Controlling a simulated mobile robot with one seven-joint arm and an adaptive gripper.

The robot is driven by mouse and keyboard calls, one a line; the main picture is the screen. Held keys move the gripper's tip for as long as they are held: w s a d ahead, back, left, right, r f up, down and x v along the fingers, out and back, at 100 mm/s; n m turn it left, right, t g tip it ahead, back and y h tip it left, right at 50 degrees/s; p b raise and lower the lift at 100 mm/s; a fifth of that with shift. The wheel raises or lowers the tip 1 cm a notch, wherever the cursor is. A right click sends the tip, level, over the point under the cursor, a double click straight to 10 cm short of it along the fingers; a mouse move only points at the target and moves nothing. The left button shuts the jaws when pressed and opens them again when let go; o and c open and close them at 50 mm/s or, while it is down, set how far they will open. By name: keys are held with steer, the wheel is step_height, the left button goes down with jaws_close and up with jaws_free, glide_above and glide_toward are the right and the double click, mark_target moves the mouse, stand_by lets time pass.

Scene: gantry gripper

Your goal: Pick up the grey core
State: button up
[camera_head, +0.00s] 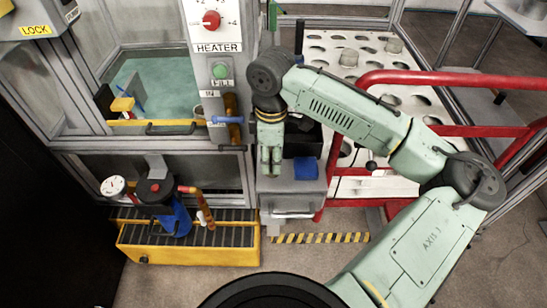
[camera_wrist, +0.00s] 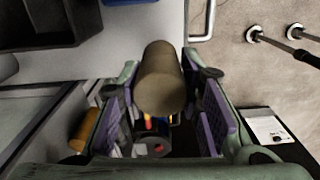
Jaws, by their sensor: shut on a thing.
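The grey core (camera_wrist: 162,75), a brownish-grey cylinder, is between the fingers of my gripper (camera_wrist: 160,115) in the wrist view. My gripper is shut on it, and the core's rounded end sticks out past the fingers toward the top of the picture. In the head view my gripper (camera_head: 270,165) points down over the left side of the grey cabinet (camera_head: 295,190). I cannot make out the core there; the fingers seem to hide it.
A black bin (camera_head: 302,140) and a blue object (camera_head: 306,169) are on the cabinet, right of my gripper. A red rail (camera_head: 450,78) and a white perforated table (camera_head: 330,45) stand farther right. The heater panel (camera_head: 220,60) and a blue-handled valve (camera_head: 228,120) are close on the left.

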steer(key=s+a+r+b, duration=0.1)
steer(key=s+a, duration=0.1)
steer(key=s, duration=1.2)
steer(key=shift+a+r+b, duration=0.2)
steer(key=shift+b, duration=0.15)
